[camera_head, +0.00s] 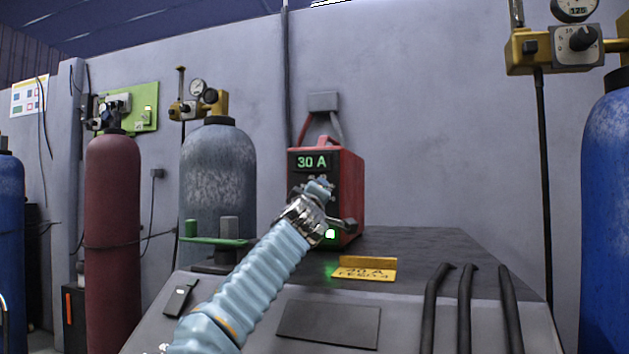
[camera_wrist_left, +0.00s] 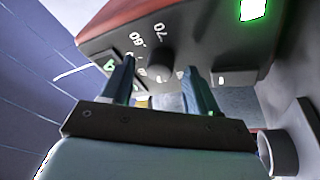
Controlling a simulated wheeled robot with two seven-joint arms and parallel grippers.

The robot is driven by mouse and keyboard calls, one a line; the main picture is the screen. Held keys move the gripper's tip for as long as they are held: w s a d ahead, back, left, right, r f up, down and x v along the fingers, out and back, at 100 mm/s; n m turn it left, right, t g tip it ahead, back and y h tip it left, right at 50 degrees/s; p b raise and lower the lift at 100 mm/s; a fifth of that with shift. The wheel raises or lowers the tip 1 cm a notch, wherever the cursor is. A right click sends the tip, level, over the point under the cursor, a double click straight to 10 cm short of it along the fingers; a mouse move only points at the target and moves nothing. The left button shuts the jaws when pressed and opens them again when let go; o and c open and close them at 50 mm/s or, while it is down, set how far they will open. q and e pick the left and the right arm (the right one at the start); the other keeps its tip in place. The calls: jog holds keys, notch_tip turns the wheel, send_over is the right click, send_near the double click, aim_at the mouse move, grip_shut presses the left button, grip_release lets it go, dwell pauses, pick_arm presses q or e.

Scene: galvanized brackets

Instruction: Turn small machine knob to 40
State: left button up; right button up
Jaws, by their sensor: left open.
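The small red machine (camera_head: 350,190) stands on the grey bench by the wall. Its green display (camera_head: 312,162) reads 30 A. Its dark round knob (camera_wrist_left: 160,75) shows in the left wrist view on the black front panel, with white scale numbers including 60 and 70 around it. My left gripper (camera_head: 319,188) is in front of the panel and hides the knob in the head view. In the wrist view its two fingers are apart, one on each side of the knob. I cannot tell whether they touch it. My right gripper is not in view.
Black cables (camera_head: 466,300) hang over the bench's front right. Gas cylinders stand left, including a grey one (camera_head: 218,170), and a blue one (camera_head: 606,200) stands right. The bench right of the machine is clear.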

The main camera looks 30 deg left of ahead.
pick_arm(q)
jog(key=shift+w+a+r, duration=0.1)
jog(key=shift+w+a, duration=0.1)
jog(key=shift+w, duration=0.2)
jog(key=c, duration=1)
jog(key=shift+m, duration=0.3)
jog(key=m+h, duration=0.1)
jog(key=m, duration=0.2)
jog(key=m+t+h, duration=0.1)
jog(key=m, duration=0.3)
jog(key=m+t+h, duration=0.1)
jog(key=m, duration=0.2)
jog(key=shift+s+a+m+h, duration=0.1)
jog(key=shift+a+m+h, duration=0.2)
jog(key=shift+h, duration=0.1)
jog(key=shift+m+t+p, duration=0.3)
